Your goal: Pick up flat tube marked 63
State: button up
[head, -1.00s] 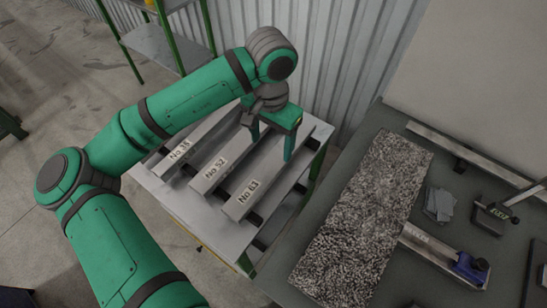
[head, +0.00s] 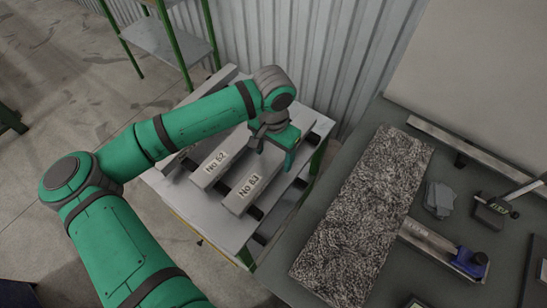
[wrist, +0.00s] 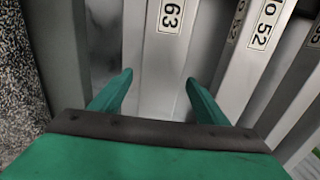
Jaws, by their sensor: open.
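The flat tube marked 63 (head: 242,196) is a grey bar lying on a small table, the rightmost of the labelled bars. The tube's far end is partly hidden by my gripper.
The tube marked 52 (head: 207,175) lies close to the left, and another bar lies beyond it, partly behind my arm. The bars rest on dark supports on the table (head: 217,222). A dark bench with a speckled slab (head: 362,215) stands to the right.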

jog(key=c, duration=1.6)
